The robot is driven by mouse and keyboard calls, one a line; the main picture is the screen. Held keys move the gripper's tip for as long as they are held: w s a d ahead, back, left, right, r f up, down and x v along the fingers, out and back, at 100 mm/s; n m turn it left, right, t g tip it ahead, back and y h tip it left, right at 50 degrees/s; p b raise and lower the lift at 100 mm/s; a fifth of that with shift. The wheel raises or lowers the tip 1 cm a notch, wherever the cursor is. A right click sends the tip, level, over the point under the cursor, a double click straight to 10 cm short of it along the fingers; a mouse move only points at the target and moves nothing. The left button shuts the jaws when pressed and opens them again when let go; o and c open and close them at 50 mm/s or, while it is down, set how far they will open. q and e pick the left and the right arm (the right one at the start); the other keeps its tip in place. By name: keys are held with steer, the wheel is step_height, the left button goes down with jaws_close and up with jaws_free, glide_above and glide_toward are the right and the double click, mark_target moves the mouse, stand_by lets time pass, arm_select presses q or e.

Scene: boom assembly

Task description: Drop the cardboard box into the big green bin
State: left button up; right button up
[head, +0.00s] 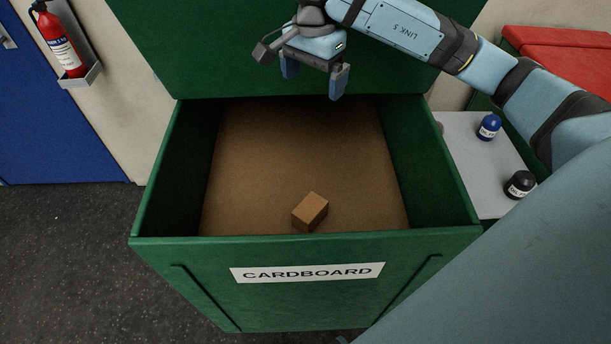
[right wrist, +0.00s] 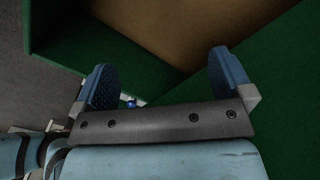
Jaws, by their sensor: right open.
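A small brown cardboard box (head: 310,211) lies inside the big green bin (head: 305,295), on its brown floor near the front wall. The bin's front bears a white label reading CARDBOARD. My right gripper (head: 313,80) is open and empty, above the back part of the bin and apart from the box. In the right wrist view its two blue fingers (right wrist: 164,85) stand wide apart with nothing between them. The bin's brown floor and green walls show beyond them. The box is not in the right wrist view. My left gripper is not in view.
A white table (head: 465,150) stands to the right of the bin, with a blue bottle (head: 489,127) and a black bottle (head: 520,185) on it. A red lid (head: 560,55) is at the back right. A fire extinguisher (head: 60,40) hangs on the left wall beside a blue door (head: 50,120).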

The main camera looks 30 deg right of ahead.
step_height(320, 180, up, 6)
steer(key=shift+r, duration=0.2)
steer(key=shift+f, duration=0.1)
stand_by(0.5)
